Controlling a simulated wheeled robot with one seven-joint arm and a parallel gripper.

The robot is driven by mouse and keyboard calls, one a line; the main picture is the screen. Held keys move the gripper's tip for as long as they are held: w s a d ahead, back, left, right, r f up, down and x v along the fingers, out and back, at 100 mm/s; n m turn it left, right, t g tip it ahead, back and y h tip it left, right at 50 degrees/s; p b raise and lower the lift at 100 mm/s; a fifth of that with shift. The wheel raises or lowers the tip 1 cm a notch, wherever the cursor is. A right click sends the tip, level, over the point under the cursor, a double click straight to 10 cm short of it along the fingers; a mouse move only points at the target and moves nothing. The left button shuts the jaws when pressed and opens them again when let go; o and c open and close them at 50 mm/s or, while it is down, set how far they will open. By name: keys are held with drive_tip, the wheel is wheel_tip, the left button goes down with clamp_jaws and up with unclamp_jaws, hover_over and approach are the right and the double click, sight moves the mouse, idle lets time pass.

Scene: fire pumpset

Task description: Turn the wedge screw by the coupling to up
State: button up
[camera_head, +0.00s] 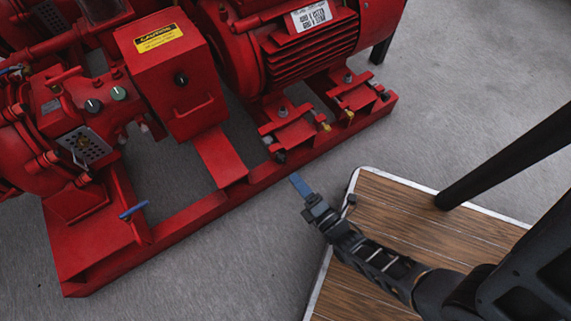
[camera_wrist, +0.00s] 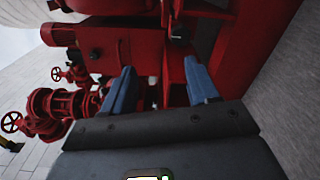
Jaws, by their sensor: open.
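The red motor's feet rest on red blocks on the red base rail. The block (camera_head: 294,132) nearest the coupling guard carries a small grey screw head (camera_head: 267,140) on its left side and a brass one (camera_head: 325,127) on its right. I cannot tell for sure which is the wedge screw. In the wrist view a dark fitting (camera_wrist: 180,36) shows beyond my fingers; its turn is unclear. My gripper (camera_head: 300,184) is just outside the rail, apart from the block. In the wrist view its blue fingers (camera_wrist: 160,66) are spread, with nothing between them.
The red coupling guard (camera_head: 175,75) with a yellow caution label stands left of the motor (camera_head: 310,45). A blue-handled lever (camera_head: 133,210) sticks out at the lower left. A wooden-topped surface (camera_head: 400,220) lies under my arm. The grey floor in front of the rail is clear.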

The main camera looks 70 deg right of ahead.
sight(282, 162)
drive_tip(key=shift+n+h, duration=0.3)
drive_tip(key=shift+n, duration=0.3)
drive_tip(key=w+d+f, duration=0.1)
drive_tip(key=w+d, duration=0.1)
drive_tip(key=w+d+f+b, duration=0.1)
drive_tip(key=w, duration=0.1)
drive_tip(key=w+d+f+b, duration=0.1)
drive_tip(key=w+d, duration=0.1)
drive_tip(key=w, duration=0.1)
drive_tip(key=shift+d+f, duration=0.3)
drive_tip(key=shift+d, duration=0.05)
drive_tip(key=c, duration=1)
